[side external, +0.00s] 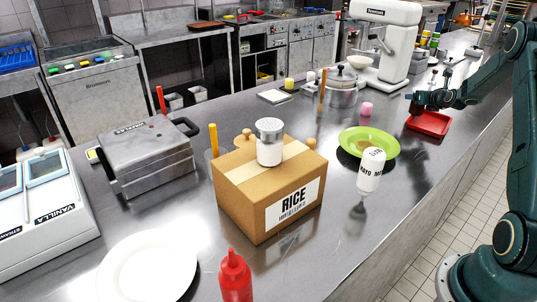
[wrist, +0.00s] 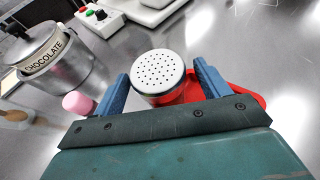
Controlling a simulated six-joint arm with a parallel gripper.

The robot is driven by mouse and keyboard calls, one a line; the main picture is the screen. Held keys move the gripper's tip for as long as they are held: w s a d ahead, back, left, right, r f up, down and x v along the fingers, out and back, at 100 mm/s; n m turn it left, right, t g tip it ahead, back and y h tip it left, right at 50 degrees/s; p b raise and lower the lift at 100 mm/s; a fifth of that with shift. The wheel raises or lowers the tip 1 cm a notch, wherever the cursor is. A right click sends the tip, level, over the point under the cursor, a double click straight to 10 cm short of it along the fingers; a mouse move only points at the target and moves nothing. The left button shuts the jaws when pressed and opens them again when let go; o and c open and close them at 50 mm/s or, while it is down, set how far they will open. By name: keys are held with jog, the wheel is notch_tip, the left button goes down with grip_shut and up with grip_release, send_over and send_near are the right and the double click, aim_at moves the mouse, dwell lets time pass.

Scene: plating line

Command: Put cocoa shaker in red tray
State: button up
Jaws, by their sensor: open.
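The red tray (side external: 430,124) lies on the steel counter at the right, below my gripper (side external: 418,105). In the wrist view a shaker (wrist: 158,73) with a perforated metal lid is between the two blue fingers of my gripper (wrist: 160,85), which are open. It is over or in the red tray (wrist: 250,100); whether its base rests there is hidden. Little of its body shows, so its contents are unclear. Another shaker (side external: 269,145), with white contents and a metal lid, stands on the rice box (side external: 240,190).
A white mixer (side external: 395,45) stands behind. Bare counter lies between plate and tray.

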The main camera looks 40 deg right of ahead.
jog(key=v, duration=0.9)
jog(key=shift+a, duration=0.2)
dwell(0.4)
jog(key=w+a+r+n+y, duration=0.15)
jog(key=a+r+n, duration=0.25)
jog(key=a+n, duration=0.45)
jog(key=w+a+r+n+y, duration=0.1)
jog(key=a+r+n+y, duration=0.2)
jog(key=a+n, duration=0.55)
jog(key=w+a+r+n+y, duration=0.2)
jog(key=a+r+n, duration=0.2)
jog(key=a, duration=0.8)
jog(key=s+a+r+n+g+y, duration=0.1)
jog(key=s+a+r+n+g, duration=0.15)
jog(key=s+a+n, duration=0.9)
jog(key=s+a+f+n+g+y, duration=0.1)
jog(key=s+a+f+n+g, duration=0.1)
jog(key=s+a+n, duration=0.6)
jog(key=s+n, duration=0.2)
jog(key=n, duration=0.1)
jog(key=shift+s+a, duration=0.35)
jog(key=shift+o, duration=0.4)
jog(key=shift+n, duration=0.25)
